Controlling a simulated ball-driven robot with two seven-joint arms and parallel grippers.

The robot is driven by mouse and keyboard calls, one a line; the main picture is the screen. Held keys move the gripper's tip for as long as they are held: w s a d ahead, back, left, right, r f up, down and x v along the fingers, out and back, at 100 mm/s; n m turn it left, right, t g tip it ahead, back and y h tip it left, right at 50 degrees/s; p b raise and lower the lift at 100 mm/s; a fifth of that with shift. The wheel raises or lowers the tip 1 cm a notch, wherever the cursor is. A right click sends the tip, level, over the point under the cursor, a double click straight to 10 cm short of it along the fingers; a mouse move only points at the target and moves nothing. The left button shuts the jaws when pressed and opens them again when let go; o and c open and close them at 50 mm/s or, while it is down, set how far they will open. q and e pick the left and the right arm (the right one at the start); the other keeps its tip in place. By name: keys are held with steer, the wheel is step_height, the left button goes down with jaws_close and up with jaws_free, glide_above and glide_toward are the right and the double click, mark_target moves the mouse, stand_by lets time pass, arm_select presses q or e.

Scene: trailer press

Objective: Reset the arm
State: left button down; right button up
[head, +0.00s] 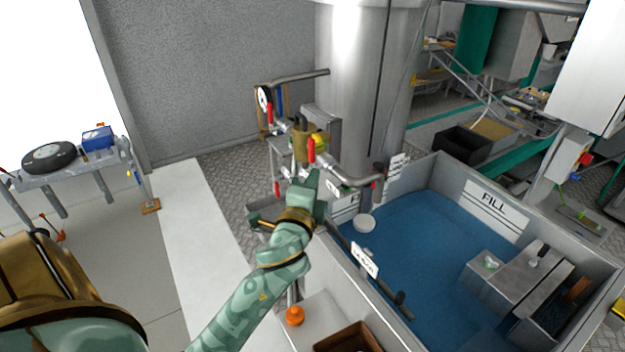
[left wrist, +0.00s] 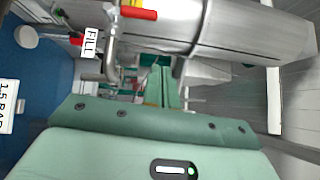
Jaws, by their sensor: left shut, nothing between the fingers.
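My left arm reaches up from the bottom of the head view. Its left gripper (head: 312,182) is at the pipework in front of the large metal column. In the left wrist view the fingers of the left gripper (left wrist: 160,86) are together, with nothing seen between them. Red-handled valves (head: 311,149) sit on the pipes just above the gripper. A red handle also shows in the left wrist view (left wrist: 138,13), near a bent pipe end. I cannot tell whether the fingers touch any pipe. My right gripper is in neither view.
The metal column (head: 362,80) stands behind the pipes. Open floor lies between.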

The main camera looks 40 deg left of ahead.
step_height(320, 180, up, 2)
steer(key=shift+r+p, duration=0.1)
steer(key=shift+p, duration=0.6)
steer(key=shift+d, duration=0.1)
